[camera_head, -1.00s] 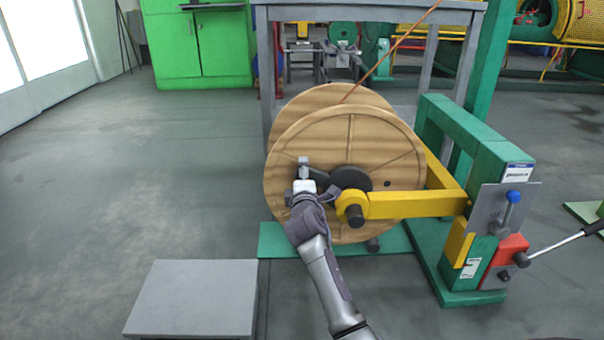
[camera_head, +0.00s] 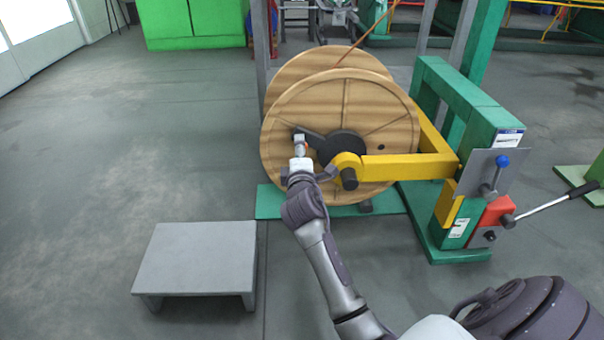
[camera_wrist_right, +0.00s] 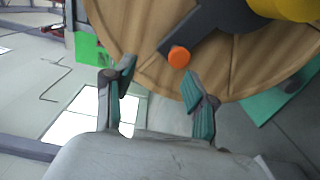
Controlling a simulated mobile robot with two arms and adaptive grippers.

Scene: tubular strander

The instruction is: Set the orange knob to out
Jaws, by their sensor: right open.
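The orange knob (camera_wrist_right: 179,57) sits at the end of a dark crank arm (camera_wrist_right: 206,27) against the wooden reel (camera_wrist_right: 130,25) in the right wrist view. The knob lies ahead of the gap, closer to the right-hand finger, and is not gripped. My left gripper is out of view.
A yellow arm (camera_head: 410,167) runs from the green stand (camera_head: 470,110) to the reel hub. A blue-knobbed lever (camera_head: 500,165) and a red block with a handle (camera_head: 495,211) are on the right. A low grey step (camera_head: 197,258) stands at lower left. Floor at left is clear.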

